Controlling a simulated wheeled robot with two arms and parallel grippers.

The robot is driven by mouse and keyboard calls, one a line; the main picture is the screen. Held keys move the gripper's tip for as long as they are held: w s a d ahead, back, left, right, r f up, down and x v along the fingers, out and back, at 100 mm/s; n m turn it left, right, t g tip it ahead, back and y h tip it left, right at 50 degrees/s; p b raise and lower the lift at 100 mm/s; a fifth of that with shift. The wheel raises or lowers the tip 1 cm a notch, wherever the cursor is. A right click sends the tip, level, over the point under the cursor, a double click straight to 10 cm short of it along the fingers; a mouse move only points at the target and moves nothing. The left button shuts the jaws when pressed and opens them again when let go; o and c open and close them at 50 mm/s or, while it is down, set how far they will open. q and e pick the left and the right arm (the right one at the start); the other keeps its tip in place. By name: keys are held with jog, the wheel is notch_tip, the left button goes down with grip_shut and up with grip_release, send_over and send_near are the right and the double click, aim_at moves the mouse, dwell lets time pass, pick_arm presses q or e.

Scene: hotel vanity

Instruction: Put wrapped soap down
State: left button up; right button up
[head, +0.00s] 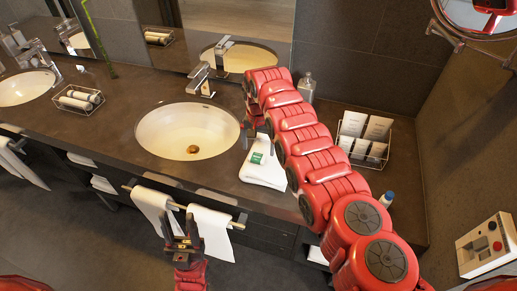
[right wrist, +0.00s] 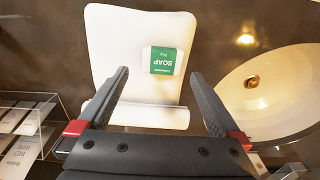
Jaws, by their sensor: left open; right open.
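The wrapped soap (head: 257,158), white with a green label, lies on a folded white towel (head: 265,176) on the counter, right of the near basin. In the right wrist view the soap (right wrist: 165,62) lies flat on the towel (right wrist: 110,45), label up, just beyond the fingertips. My right gripper (right wrist: 158,76) is open and empty, its fingers apart on either side of the line to the soap. In the head view the right gripper (head: 252,126) points down behind the soap, partly hidden by my arm. My left gripper (head: 180,240) is open and empty in front of the counter.
The near basin (head: 175,125) and its faucet (head: 202,78) are left of the towel. A clear rack of cards (head: 362,140), a bottle (head: 307,87) and a small bottle (head: 386,199) stand to the right. Towels (head: 212,228) hang on the front rail near my left gripper.

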aim_at(258, 154)
notch_tip(258, 154, up, 9)
jog(key=b, duration=0.3)
